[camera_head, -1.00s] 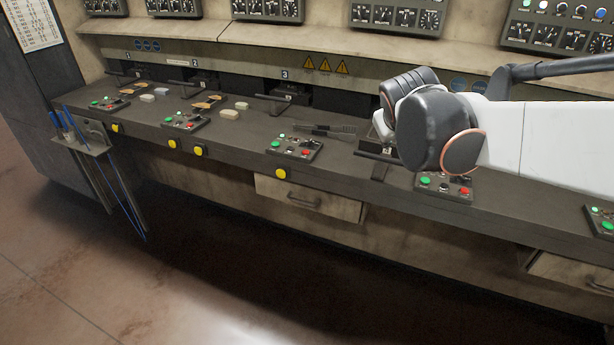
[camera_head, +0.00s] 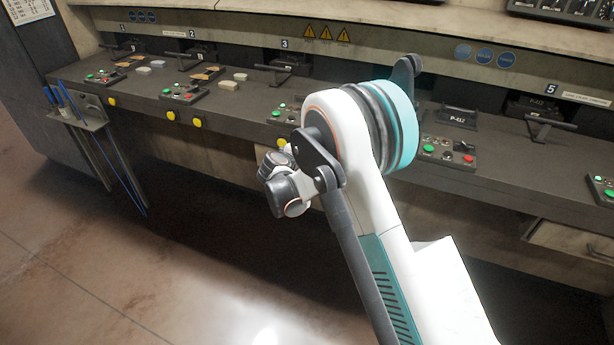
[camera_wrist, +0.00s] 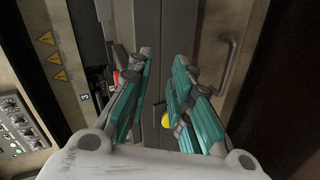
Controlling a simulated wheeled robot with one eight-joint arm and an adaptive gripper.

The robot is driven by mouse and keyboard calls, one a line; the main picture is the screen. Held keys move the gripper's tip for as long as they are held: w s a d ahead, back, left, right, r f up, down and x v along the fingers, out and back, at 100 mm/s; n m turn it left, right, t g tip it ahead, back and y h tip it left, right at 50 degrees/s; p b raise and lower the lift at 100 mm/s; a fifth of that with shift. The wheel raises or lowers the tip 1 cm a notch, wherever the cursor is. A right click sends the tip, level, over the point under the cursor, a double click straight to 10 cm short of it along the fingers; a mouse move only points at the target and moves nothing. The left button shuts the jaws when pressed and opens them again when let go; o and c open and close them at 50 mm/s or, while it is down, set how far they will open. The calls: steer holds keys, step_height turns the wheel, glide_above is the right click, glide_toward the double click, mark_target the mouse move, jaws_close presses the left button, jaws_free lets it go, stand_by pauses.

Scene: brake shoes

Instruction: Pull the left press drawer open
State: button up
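The left press drawer (camera_wrist: 207,32) shows in the wrist view as a pale, worn front with a dark bar handle (camera_wrist: 229,62), right of the fingers. It looks shut. In the head view my arm covers most or all of this drawer. My gripper (camera_wrist: 164,60) has its two teal-padded fingers apart with an empty gap between them. The handle lies to the right of both fingers, not between them. In the head view my gripper itself is hidden behind my arm.
The dark worktop edge carries button panels (camera_head: 447,152) and yellow buttons (camera_head: 171,116). A yellow button (camera_wrist: 166,120) also shows between the fingers in the wrist view. Another drawer (camera_head: 572,238) is at the far right. A rack with blue rods (camera_head: 83,122) stands left. The floor in front is open.

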steer(key=s+a+f+n+t+b, duration=0.1)
steer(key=s+a+f, duration=0.15)
steer(key=f, duration=0.55)
steer(key=s+a+f+n+t, duration=0.1)
steer(key=a+f+n, duration=0.15)
steer(key=f, duration=0.45)
steer(key=shift+m+h, duration=0.4)
steer(key=shift+m, duration=0.05)
steer(key=b+x, duration=0.4)
steer(key=x, duration=0.9)
steer(key=shift+w+a+f, duration=0.1)
steer(key=shift+a+f, duration=0.1)
jaws_close()
